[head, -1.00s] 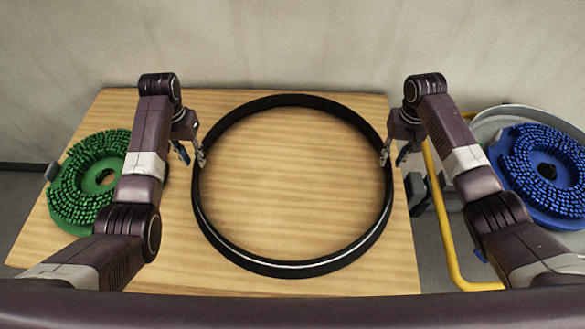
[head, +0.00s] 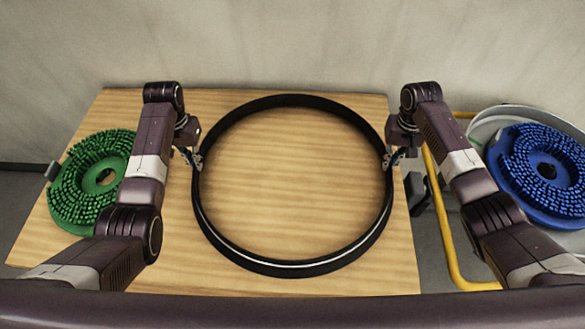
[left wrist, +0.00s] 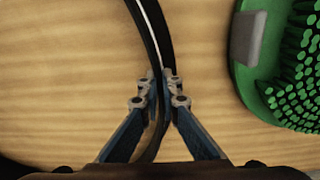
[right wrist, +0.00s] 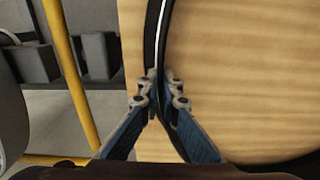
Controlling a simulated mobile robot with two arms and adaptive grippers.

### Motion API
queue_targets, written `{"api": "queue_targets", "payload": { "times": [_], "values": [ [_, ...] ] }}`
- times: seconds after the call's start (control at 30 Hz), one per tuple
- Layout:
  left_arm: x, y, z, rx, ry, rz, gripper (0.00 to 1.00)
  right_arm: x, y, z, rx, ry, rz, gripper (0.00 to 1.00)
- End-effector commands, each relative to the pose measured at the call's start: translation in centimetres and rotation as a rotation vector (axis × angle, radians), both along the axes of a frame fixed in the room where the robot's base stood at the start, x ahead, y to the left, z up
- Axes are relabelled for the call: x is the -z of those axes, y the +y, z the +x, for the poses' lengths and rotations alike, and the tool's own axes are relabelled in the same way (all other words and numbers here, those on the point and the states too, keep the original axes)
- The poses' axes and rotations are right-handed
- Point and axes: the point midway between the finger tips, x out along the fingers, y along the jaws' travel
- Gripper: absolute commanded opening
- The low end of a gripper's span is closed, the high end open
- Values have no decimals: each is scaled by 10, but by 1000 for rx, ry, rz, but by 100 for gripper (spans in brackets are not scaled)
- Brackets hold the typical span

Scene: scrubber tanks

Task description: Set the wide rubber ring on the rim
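The wide rubber ring (head: 293,268) is black with a thin white line and lies on the wooden table top (head: 290,190). My left gripper (head: 196,162) is at the ring's left side. In the left wrist view its fingers (left wrist: 158,92) are closed on the ring's band, one on each side. My right gripper (head: 389,162) is at the ring's right side. In the right wrist view its fingers (right wrist: 159,92) are closed on the band in the same way. A pale round tub (head: 487,128) with a rim stands at the right, partly hidden by the blue brush.
A green round brush (head: 75,205) lies on the table's left. A blue round brush (head: 545,165) sits over the pale tub at the right. A yellow tube frame (head: 447,240) runs beside the table's right edge. A wall rises behind the table.

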Motion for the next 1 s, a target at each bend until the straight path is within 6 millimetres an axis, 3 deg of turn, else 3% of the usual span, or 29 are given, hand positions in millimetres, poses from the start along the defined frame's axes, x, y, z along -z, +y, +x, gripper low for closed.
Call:
{"api": "queue_targets", "payload": {
  "times": [0.57,1.0],
  "values": [
    [-5,0,1,0,-4,0,0,-5,0,1,0,-4,1,0],
    [-40,0,1,0,-3,1,0,-40,0,1,0,-3,1,0]
  ]
}}
